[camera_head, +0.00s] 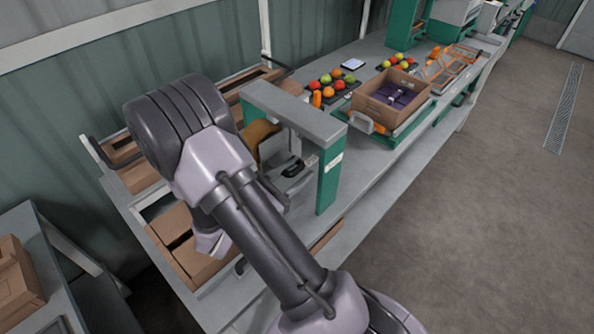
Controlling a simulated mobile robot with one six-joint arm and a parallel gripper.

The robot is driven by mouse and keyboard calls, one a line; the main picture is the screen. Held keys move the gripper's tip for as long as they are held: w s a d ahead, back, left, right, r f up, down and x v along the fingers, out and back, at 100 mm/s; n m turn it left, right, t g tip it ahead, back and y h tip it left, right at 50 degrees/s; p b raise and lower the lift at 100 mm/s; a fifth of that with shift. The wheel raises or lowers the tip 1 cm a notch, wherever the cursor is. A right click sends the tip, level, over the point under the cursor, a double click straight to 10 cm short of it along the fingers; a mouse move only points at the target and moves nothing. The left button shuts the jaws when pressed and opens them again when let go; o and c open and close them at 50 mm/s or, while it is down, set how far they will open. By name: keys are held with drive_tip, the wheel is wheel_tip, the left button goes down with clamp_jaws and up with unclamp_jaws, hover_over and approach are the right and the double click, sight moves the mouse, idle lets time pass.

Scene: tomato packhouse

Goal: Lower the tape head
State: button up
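A taping station stands left of centre: a green frame (328,183) with a grey crossbeam (296,108). Under the beam, a grey unit with a black handle (292,168) is partly visible; it looks like the tape head. My arm covers its left and lower side. A tan-yellow rounded part (261,132), perhaps a tape roll, shows behind it. I cannot tell how high the head sits.
An open carton (366,103) with dark contents stands on the bench right of the frame. Open cartons (183,244) sit left of my arm. The floor (480,210) at right is clear.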

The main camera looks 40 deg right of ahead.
drive_tip(key=s+a+p, duration=0.1)
drive_tip(key=a+p, duration=0.2)
drive_tip(key=a, duration=1.4)
drive_tip(key=shift+s+a+p, duration=0.2)
drive_tip(key=shift+p, duration=0.15)
